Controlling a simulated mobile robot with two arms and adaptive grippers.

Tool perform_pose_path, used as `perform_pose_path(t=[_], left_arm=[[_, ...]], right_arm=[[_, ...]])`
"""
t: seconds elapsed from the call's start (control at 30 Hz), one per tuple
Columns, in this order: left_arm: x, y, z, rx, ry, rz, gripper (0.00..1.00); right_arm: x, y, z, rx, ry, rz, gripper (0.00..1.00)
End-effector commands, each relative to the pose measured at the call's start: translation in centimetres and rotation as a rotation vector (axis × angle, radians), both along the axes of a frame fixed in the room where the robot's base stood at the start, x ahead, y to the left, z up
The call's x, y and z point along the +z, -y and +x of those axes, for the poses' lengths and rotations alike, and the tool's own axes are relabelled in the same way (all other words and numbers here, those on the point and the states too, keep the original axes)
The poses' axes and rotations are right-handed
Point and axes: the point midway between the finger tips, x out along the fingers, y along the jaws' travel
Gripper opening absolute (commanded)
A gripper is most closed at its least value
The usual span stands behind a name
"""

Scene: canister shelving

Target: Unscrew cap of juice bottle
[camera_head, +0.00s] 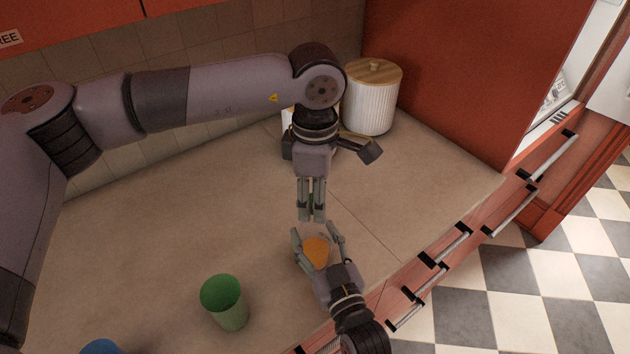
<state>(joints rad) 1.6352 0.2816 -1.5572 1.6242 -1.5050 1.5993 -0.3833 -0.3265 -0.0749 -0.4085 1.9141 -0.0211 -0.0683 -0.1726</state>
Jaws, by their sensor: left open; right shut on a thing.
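The juice bottle shows as an orange body (315,251) between the fingers of my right gripper (316,232), which is shut on it near the counter's front edge. My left gripper (311,217) points down just above and behind the bottle in the picture, with its fingers open but close together. A small green bit shows between the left fingers; I cannot tell if it is the cap or whether the fingers touch it. The bottle's neck and top are largely hidden by the grippers.
A blue round thing (100,347) is cut off at the bottom edge. A white ribbed canister (370,103) with a wooden lid stands at the back. The left of the counter is clear.

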Motion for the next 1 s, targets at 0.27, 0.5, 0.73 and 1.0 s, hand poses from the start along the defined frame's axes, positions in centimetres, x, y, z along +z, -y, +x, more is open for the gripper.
perform_pose_path(t=[0.27, 0.5, 0.73, 1.0], left_arm=[[-0.24, -0.01, -0.01, 0.001, 0.0, 0.0, 0.44], [-0.21, 0.0, -0.01, 0.001, 0.0, 0.0, 0.29], [-0.2, 0.0, 0.0, 0.001, 0.0, 0.0, 0.14], [-0.19, 0.0, 0.02, 0.001, 0.0, 0.0, 0.0]], right_arm=[[0.0, 0.01, 0.0, 0.0, 0.0, 0.0, 0.0], [0.0, 0.0, 0.0, 0.0, 0.0, 0.0, 0.0], [0.0, 0.0, 0.0, 0.0, 0.0, 0.0, 0.0], [-0.01, -0.01, 0.0, 0.0, 0.0, 0.0, 0.0]])
